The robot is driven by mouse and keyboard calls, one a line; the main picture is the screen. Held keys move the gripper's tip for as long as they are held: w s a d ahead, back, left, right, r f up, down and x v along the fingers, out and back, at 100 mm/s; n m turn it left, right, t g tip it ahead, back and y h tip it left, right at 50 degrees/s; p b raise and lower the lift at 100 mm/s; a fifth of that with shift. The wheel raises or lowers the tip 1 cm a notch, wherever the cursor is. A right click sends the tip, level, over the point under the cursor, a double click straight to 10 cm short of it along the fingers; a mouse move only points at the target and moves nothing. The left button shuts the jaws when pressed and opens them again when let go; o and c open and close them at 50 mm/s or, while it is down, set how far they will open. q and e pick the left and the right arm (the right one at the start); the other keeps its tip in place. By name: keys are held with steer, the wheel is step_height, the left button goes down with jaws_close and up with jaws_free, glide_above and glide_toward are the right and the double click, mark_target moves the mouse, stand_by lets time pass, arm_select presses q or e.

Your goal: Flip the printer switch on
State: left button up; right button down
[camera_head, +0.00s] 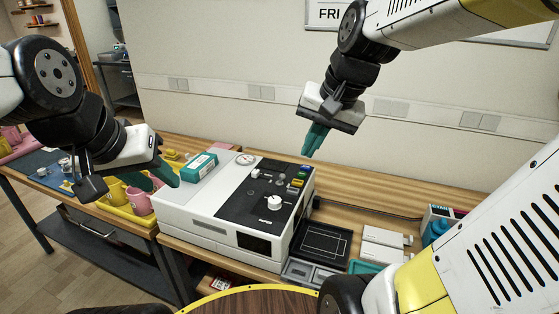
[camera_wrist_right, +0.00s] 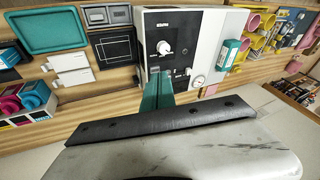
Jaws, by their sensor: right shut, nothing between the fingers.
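The printer (camera_head: 200,215) is a white box machine with a black top panel on the wooden bench. The panel carries a white knob (camera_head: 274,202), a small white control (camera_head: 255,174) and small yellow, green and blue parts (camera_head: 298,181). I cannot tell which one is the switch or its position. My right gripper (camera_head: 313,143) is shut and empty, above the panel's far right edge, apart from it. In the right wrist view its green fingers (camera_wrist_right: 158,92) cover part of the panel; the knob (camera_wrist_right: 164,47) shows beyond. My left gripper (camera_head: 160,178) appears open and empty, beside the printer's left side.
A teal box (camera_head: 199,167) and a round gauge (camera_head: 246,159) are on the printer's top. Pink and yellow mugs (camera_head: 138,201) stand to the left. A dark tray (camera_head: 322,243), white boxes (camera_head: 384,243) and a teal tray (camera_wrist_right: 52,30) lie to the right.

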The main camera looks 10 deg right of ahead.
steer(key=w+d+f+m+g+y, duration=0.1)
steer(key=w+d+f+m, duration=0.2)
steer(key=w, duration=0.6)
steer(key=w+d+f+m+g+y, duration=0.2)
steer(key=w+f+m, duration=0.4)
steer(key=w+m, duration=0.2)
steer(key=shift+w+d+f+y, duration=0.25)
steer(key=shift+w+d+y, duration=0.05)
steer(key=shift+w+d, duration=0.1)
steer(key=shift+f, duration=0.1)
glide_toward(285, 183)
steer(key=x, duration=0.4)
steer(key=shift+w+a+f, duration=0.2)
steer(key=shift+w+f, duration=0.05)
